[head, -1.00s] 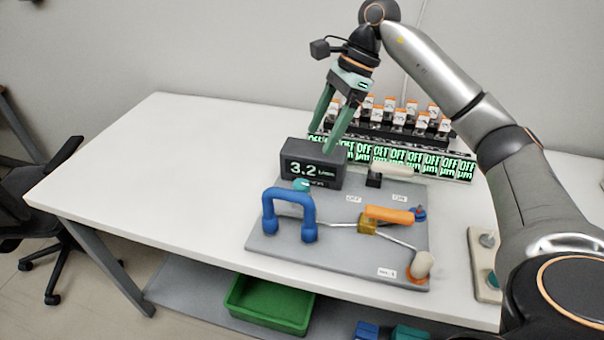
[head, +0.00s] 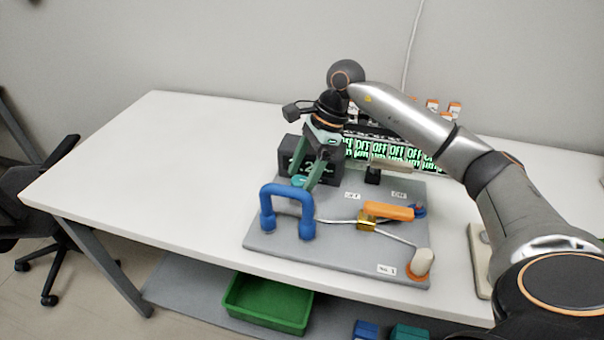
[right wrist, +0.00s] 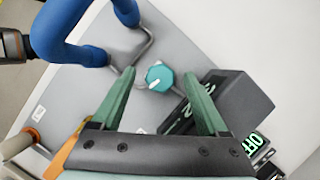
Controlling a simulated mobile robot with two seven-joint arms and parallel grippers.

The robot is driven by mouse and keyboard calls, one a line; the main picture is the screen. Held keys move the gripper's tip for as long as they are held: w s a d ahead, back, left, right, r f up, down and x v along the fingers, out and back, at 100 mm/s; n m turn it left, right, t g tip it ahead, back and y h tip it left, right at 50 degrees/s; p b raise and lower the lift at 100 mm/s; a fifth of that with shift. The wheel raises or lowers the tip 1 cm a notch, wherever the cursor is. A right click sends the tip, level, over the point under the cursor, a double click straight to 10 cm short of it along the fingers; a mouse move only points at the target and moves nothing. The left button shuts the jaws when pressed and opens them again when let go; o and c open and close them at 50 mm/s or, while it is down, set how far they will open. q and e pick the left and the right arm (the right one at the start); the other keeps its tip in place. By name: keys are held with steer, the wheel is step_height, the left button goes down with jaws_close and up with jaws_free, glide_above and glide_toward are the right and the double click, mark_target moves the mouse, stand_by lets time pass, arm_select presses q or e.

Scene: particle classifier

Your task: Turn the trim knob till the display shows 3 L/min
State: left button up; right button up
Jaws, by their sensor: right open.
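The teal trim knob (right wrist: 159,77) with a white pointer mark shows in the right wrist view, between and just beyond my open fingertips. It is partly visible in the head view (head: 300,181), below the display. The black display box (head: 289,158) stands at the back left of the grey board; my gripper covers most of its digits, so I cannot read it now. My right gripper (head: 302,182) is open and points down in front of the display. It also shows in the right wrist view (right wrist: 160,80), with no contact on the knob visible. My left gripper is not in view.
A blue arched handle (head: 288,195) stands close in front of the knob. An orange lever (head: 387,211) and a cream knob (head: 422,261) are on the grey board (head: 345,255). A row of lit OFF displays (head: 400,150) is behind. The table is clear at left.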

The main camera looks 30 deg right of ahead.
steer(key=shift+c, duration=0.4)
jaws_close()
